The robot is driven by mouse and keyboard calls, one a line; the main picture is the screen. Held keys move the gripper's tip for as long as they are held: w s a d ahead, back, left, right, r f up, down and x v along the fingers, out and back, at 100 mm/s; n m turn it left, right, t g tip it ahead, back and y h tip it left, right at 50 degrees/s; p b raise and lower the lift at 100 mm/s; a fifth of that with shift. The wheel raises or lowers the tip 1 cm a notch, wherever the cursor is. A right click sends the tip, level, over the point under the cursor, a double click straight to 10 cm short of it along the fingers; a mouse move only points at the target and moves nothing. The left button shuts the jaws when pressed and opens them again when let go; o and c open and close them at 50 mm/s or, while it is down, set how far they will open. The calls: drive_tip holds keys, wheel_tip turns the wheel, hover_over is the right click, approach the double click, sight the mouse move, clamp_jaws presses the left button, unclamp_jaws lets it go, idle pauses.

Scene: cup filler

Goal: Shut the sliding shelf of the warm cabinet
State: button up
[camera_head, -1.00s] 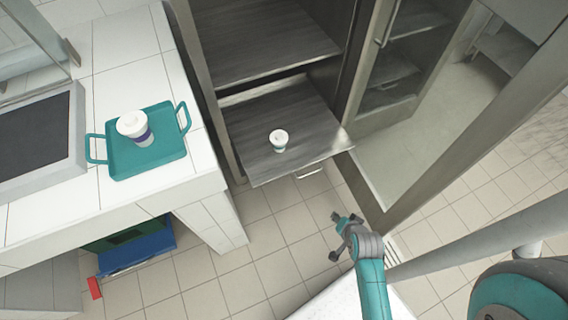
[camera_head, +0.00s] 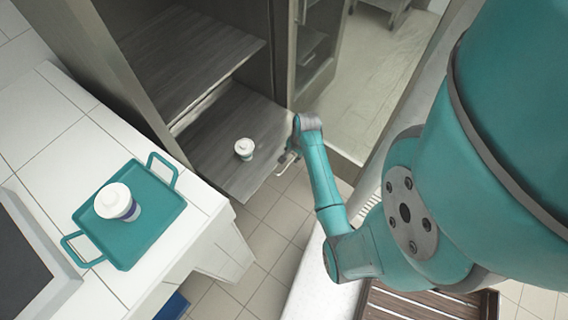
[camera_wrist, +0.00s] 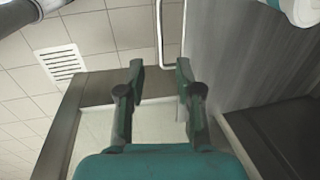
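The sliding shelf (camera_head: 215,150) of the warm cabinet (camera_head: 140,75) is pulled out, a dark wood-grain board with a white lidded cup (camera_head: 244,149) standing on it. A metal bar handle (camera_head: 286,163) is on its front edge. The shelf also shows in the wrist view (camera_wrist: 230,50), with the cup (camera_wrist: 298,8) cut off at the top right. My gripper (camera_wrist: 160,72) is open and empty. The handle (camera_wrist: 158,30) appears ahead of and between the fingers in the wrist view; contact cannot be told. In the head view my gripper is at the shelf's front right corner, partly hidden.
A teal tray (camera_head: 150,235) with a larger white cup (camera_head: 115,203) is on the white tiled counter (camera_head: 75,150) at left. A fixed upper shelf (camera_head: 185,60) is above the sliding one. An open cabinet door (camera_head: 325,45) stands at right. Tiled floor (camera_head: 265,245) lies below.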

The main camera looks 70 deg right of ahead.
sight(288, 165)
drive_tip(key=f, duration=0.3)
drive_tip(key=w+f, duration=0.1)
drive_tip(key=f, duration=0.5)
drive_tip(key=shift+w+d, duration=0.25)
drive_tip(key=shift+w, duration=0.1)
clamp_jaws()
